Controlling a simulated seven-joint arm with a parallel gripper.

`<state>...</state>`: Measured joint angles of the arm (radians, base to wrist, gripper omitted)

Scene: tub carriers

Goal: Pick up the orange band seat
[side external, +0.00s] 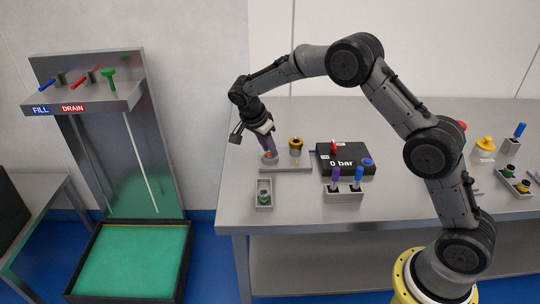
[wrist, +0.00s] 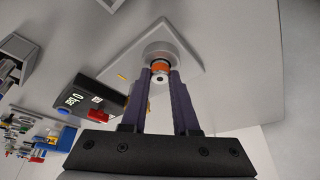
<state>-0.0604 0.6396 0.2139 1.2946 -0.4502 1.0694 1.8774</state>
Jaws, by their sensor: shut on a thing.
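The orange band seat (wrist: 160,67) is a small part with an orange band, seen between my fingertips in the wrist view. A little of its orange also shows at the fingertips in the side external view (side external: 270,155). My gripper (wrist: 160,76) has its two purple fingers closed on it, one on each side. In the side external view my gripper (side external: 269,150) points down at the left end of the grey plate. The seat is at a round grey holder (wrist: 176,46) on that plate; I cannot tell whether it still touches the holder.
A dark part with a gold ring (side external: 296,143) stands just right of my gripper. Further right is a black box reading "0 bar" (side external: 345,163), with purple and blue-handled tools in a block (side external: 344,196) in front. A small grey tray (side external: 264,194) lies nearer the front edge.

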